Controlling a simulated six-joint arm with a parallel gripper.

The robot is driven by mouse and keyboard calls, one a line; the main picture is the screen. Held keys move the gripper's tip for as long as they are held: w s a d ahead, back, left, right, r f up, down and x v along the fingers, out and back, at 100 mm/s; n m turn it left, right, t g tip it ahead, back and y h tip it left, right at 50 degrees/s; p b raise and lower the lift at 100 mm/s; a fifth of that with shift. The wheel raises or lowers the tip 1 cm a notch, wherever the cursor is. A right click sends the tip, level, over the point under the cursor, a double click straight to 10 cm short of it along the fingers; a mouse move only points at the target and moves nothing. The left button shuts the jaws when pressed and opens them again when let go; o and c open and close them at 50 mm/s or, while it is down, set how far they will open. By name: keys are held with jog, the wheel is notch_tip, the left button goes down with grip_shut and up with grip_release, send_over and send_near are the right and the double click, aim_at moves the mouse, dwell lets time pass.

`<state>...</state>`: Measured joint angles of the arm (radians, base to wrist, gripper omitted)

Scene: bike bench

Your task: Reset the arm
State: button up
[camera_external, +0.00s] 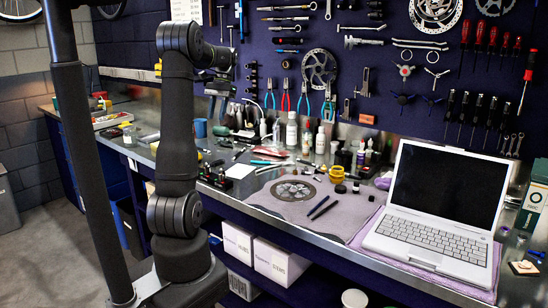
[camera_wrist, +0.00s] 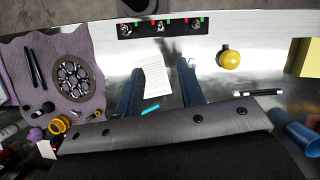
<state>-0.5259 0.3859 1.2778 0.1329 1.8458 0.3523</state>
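My gripper (camera_external: 220,90) is at the end of my black arm, which stands upright at the left of the outside view with its wrist bent over the bench. In the wrist view my gripper (camera_wrist: 160,75) shows two blue-grey fingers spread well apart. Nothing is held between them. A white printed sheet (camera_wrist: 154,78) shows beyond the gap, lying on the metal bench top, with a small cyan item (camera_wrist: 151,107) near its lower edge. The gripper appears to be above the bench, clear of the tools.
A mauve mat (camera_external: 340,190) carries a chainring (camera_external: 294,190) and dark rods. A laptop (camera_external: 436,206) sits at the right. Bottles (camera_external: 291,130) stand along the back by the tool wall. A black strip (camera_wrist: 163,28), a yellow round thing (camera_wrist: 229,57) and a blue cup (camera_wrist: 292,128) lie around.

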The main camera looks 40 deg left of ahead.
dwell(0.6)
jog(key=x, duration=1.7)
jog(key=shift+f, duration=0.15)
